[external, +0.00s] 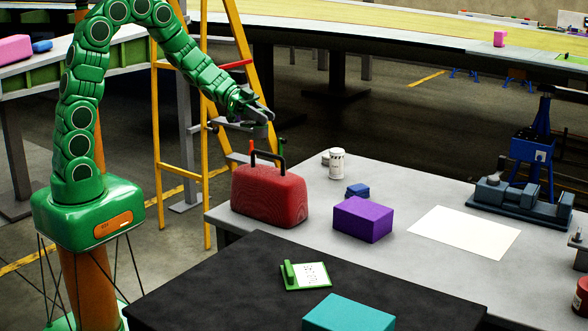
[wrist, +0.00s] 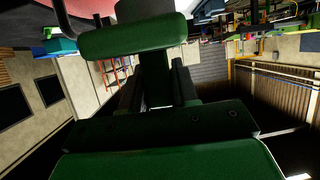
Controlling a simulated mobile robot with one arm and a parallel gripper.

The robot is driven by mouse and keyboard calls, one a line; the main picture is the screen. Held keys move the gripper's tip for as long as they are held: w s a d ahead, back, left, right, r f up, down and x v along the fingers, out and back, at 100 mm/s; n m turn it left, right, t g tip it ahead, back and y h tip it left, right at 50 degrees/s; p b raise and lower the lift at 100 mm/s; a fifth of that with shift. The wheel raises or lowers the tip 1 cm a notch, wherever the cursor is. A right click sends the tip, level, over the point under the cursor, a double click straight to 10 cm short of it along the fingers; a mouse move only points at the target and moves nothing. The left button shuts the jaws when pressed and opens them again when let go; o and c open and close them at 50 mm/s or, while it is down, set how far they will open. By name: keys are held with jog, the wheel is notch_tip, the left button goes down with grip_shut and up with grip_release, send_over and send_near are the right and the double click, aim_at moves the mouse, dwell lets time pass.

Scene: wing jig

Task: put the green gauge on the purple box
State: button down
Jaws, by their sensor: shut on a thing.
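My gripper (external: 264,113) is raised above and behind the red toolbox, away from the purple box (external: 363,219). The purple box sits on the grey table, right of the toolbox, its top clear. In the wrist view my gripper (wrist: 158,82) is shut with a green T-shaped piece between its dark fingers. I take it for the green gauge (wrist: 135,38); its crossbar lies beyond the fingers. In the external view the gauge is too small or hidden to make out at the fingertips.
The red toolbox (external: 269,195) with an upright black handle stands left of the purple box. A blue block (external: 357,190), a white cup (external: 337,163) and a white sheet (external: 464,232) are near the box. The black table (external: 215,290) in front holds a green card holder (external: 289,273) and a teal block (external: 348,315).

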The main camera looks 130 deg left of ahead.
notch_tip(320, 180, up, 6)
jog(key=shift+r, duration=0.15)
jog(key=w+d, duration=0.4)
jog(key=w, duration=0.6)
jog(key=w+d+m+h, duration=0.1)
jog(key=w+d, duration=0.2)
jog(key=w, duration=0.6)
jog(key=w+d, duration=0.4)
jog(key=w, duration=0.6)
send_over(374, 210)
jog(key=shift+f, duration=9.05)
jog(key=shift+f, duration=0.1)
jog(key=c, duration=0.9)
grip_release()
jog(key=shift+d, duration=0.1)
